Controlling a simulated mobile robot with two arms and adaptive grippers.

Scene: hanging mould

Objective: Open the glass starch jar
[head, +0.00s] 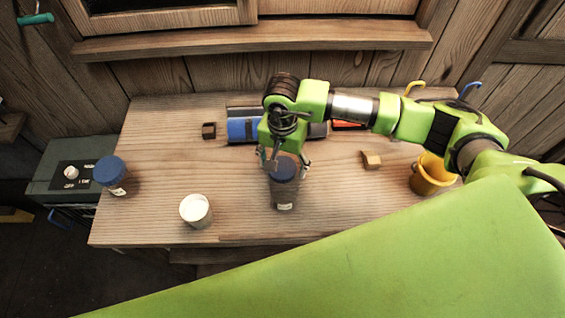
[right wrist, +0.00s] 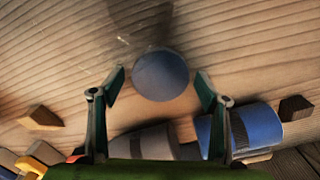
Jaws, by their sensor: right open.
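A glass jar (head: 284,192) with a pale label and a round lid stands upright near the middle of the table. In the right wrist view its blue lid (right wrist: 160,75) shows from above. My right gripper (head: 288,160) is over this jar, its fingers open on either side of the lid. In the right wrist view the open fingers (right wrist: 162,97) flank the lid with gaps at both sides. A second blue-lidded jar (head: 112,176) with a label stands at the table's left edge. I cannot read which jar holds starch. My left gripper is not in view.
A white-filled cup (head: 196,210) stands front left on the wooden table (head: 160,135). A yellow bucket (head: 432,176) is at the right. A blue roll (head: 242,129) and small blocks (head: 371,160) lie around the gripper. The front middle is clear.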

